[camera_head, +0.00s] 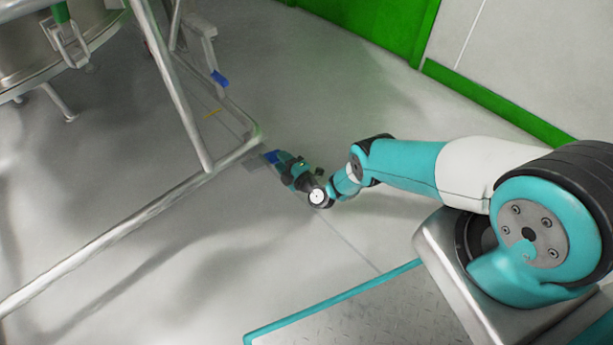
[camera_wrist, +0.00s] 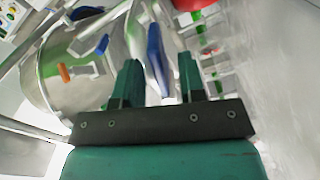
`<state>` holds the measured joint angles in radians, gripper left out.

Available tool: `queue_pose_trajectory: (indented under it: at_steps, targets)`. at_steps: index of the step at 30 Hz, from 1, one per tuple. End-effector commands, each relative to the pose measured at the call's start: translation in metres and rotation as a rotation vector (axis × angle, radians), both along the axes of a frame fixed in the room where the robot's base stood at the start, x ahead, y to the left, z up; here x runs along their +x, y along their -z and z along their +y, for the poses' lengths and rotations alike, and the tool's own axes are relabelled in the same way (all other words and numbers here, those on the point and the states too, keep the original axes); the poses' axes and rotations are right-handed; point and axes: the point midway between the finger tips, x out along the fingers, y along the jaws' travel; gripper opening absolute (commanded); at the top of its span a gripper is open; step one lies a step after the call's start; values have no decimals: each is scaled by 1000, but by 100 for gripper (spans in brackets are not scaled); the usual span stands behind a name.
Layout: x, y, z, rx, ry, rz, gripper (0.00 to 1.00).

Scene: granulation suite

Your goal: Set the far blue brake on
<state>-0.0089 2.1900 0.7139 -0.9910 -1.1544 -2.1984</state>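One blue brake lever (camera_head: 271,157) is low at the frame's corner, right by my gripper (camera_head: 281,160) in the head view. In the wrist view this blue lever (camera_wrist: 156,52) stands upright in the gap between the two fingers of my gripper (camera_wrist: 160,75). A gap shows on either side of it, and I cannot tell how deep it sits between them. The fingers are apart and hold nothing. A second blue lever (camera_head: 219,78) is further up the picture on the frame; a smaller blue piece (camera_wrist: 103,44) shows at left in the wrist view.
A metal tube frame (camera_head: 190,115) runs beside my gripper, under a steel vessel (camera_head: 40,50). An orange lever (camera_head: 212,113) sits low on the frame; an orange piece (camera_wrist: 66,73) shows in the wrist view. Grey floor (camera_head: 340,95) is clear towards the green-edged wall.

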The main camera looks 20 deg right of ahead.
Motion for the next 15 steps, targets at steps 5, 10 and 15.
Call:
queue_pose_trajectory:
  at_steps: [5, 10, 15]
  targets:
    - [-42, -7, -17, 1, 5, 4, 37]
    - [-79, -6, -30, 1, 6, 2, 37]
    - [-109, -4, -42, 2, 6, 2, 37]
